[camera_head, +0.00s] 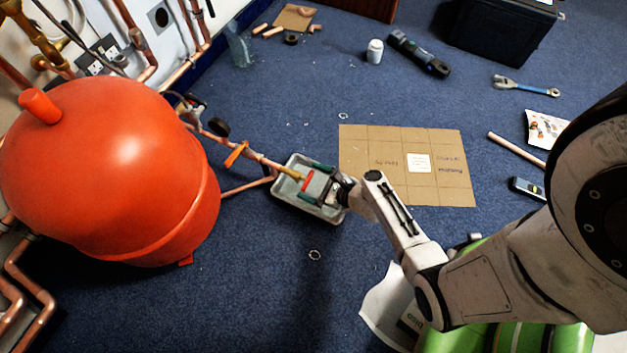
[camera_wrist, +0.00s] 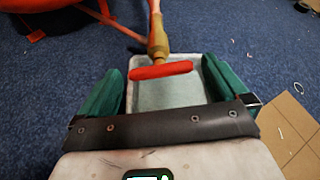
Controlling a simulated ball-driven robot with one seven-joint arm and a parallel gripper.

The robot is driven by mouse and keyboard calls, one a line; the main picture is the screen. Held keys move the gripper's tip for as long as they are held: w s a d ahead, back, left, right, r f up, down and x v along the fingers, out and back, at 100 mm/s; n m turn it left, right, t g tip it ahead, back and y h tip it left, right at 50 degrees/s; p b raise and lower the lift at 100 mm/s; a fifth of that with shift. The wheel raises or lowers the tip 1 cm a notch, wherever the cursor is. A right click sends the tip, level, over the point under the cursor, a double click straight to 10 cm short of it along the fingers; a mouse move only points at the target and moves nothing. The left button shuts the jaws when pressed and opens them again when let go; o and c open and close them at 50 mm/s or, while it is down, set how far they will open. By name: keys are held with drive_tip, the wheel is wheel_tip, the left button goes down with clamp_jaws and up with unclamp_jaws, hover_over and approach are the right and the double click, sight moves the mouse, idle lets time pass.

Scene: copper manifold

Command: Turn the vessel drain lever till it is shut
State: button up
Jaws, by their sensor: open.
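A red drain lever (camera_head: 307,181) sits on a brass valve (camera_head: 293,175) at the end of a copper pipe from the orange vessel (camera_head: 110,170). In the wrist view the lever (camera_wrist: 160,70) lies crosswise to the brass valve body (camera_wrist: 158,38). My gripper (camera_head: 313,183) is open around the lever, its green fingers one to each side. In the wrist view my gripper (camera_wrist: 161,75) shows a gap between each finger and the lever's ends.
A grey tray (camera_head: 283,200) lies on the floor beneath the valve. A second, orange lever (camera_head: 236,153) is on the pipework nearer the vessel. Flattened cardboard (camera_head: 440,185) lies to the right. Blue carpet around the tray is mostly clear.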

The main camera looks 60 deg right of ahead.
drive_tip(key=shift+c, duration=0.2)
drive_tip(key=c, duration=1)
drive_tip(key=shift+d+r+m+y+p, duration=0.1)
drive_tip(key=shift+r+m+y+p, duration=0.1)
drive_tip(key=shift+m+y+p, duration=0.45)
drive_tip(key=shift+f+m+p, duration=0.2)
drive_tip(key=shift+m+p, duration=0.15)
drive_tip(key=shift+p, duration=0.1)
drive_tip(key=o, duration=1)
drive_tip(key=shift+o, duration=0.2)
drive_tip(key=shift+r, duration=0.1)
